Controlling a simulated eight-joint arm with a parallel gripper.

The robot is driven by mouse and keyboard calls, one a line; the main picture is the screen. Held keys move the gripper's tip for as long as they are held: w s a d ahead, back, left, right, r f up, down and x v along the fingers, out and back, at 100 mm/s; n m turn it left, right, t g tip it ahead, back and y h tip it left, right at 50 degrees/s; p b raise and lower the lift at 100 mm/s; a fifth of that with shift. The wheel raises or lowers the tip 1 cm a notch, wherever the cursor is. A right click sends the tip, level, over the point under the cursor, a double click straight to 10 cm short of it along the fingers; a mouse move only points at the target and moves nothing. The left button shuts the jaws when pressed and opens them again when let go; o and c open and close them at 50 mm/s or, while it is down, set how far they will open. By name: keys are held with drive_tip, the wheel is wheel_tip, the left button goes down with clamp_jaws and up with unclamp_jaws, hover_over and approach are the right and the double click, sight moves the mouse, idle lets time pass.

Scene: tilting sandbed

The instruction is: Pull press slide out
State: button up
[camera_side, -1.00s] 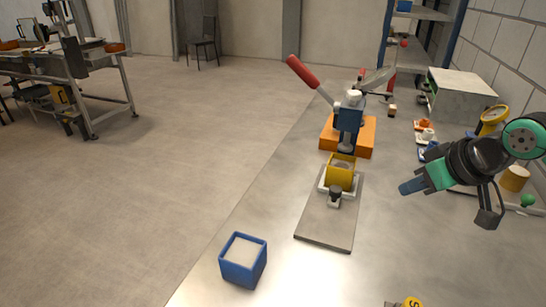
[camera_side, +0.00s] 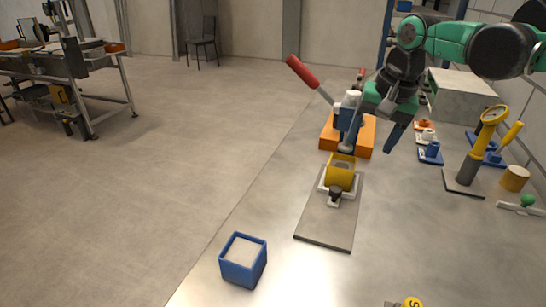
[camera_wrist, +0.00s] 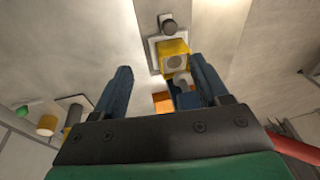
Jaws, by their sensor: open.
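The press has an orange base (camera_side: 365,139), a blue head (camera_side: 349,120) and a red lever (camera_side: 303,72) raised to the left. Its slide (camera_side: 323,187) is a pale carriage on a grey plate, bearing a yellow block (camera_side: 340,172) and a dark knob (camera_side: 335,194) at the near end. My gripper (camera_side: 386,138) is open and empty, beside and right of the press head, above the bench. In the wrist view, the yellow block (camera_wrist: 173,50) and dark knob (camera_wrist: 168,24) show beyond my gripper (camera_wrist: 161,63), apart from its fingers.
A blue box (camera_side: 243,262) with pale contents stands at the front left. To the right are a yellow gauge on a post (camera_side: 470,165), a yellow cylinder (camera_side: 515,178) and small blue fixtures (camera_side: 430,153). The bench between plate and gauge is clear.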

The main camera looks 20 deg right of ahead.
sight(336, 189)
drive_tip(key=w+a+f+m+g, duration=0.1)
drive_tip(key=w+f+m+g, duration=0.15)
drive_tip(key=w+m, duration=0.25)
wheel_tip(336, 189, down, 12)
drive_tip(key=shift+w+r, duration=0.1)
drive_tip(key=shift+r, duration=0.05)
idle(0.3)
clamp_jaws()
drive_tip(key=shift+a, duration=0.1)
idle(1.3)
